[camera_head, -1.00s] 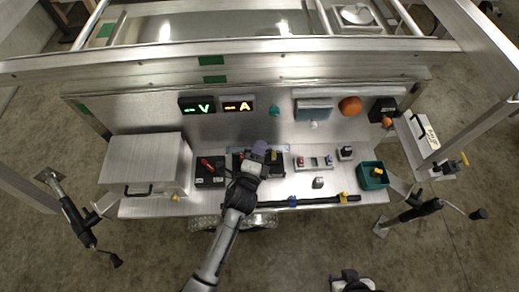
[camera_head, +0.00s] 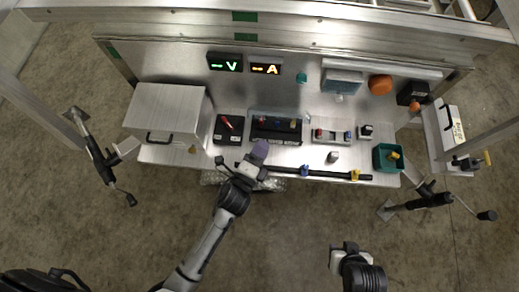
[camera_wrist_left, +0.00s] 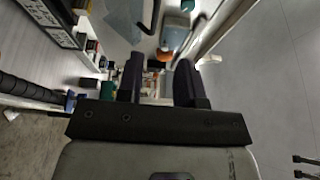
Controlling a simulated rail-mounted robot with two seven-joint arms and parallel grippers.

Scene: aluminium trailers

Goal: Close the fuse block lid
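The fuse block (camera_head: 277,134) is a black block with several small coloured parts on the bench, right of the black box with a red lever. A pale see-through panel (camera_head: 282,112) rises along its back edge and looks like its raised lid. A translucent panel (camera_wrist_left: 122,20) also shows at the top of the left wrist view. My left gripper (camera_head: 259,152) is at the bench's front edge, just in front of the block and apart from it. Its purple fingers stand apart with nothing between them in the left wrist view (camera_wrist_left: 160,82). My right gripper (camera_head: 342,256) hangs over the floor; its fingers are unclear.
A metal box (camera_head: 168,112) stands at the left. A black bar (camera_head: 325,173) with blue and yellow clamps lies along the front edge. A switch strip (camera_head: 333,136) and a green bin (camera_head: 387,158) are to the right. The floor in front is clear.

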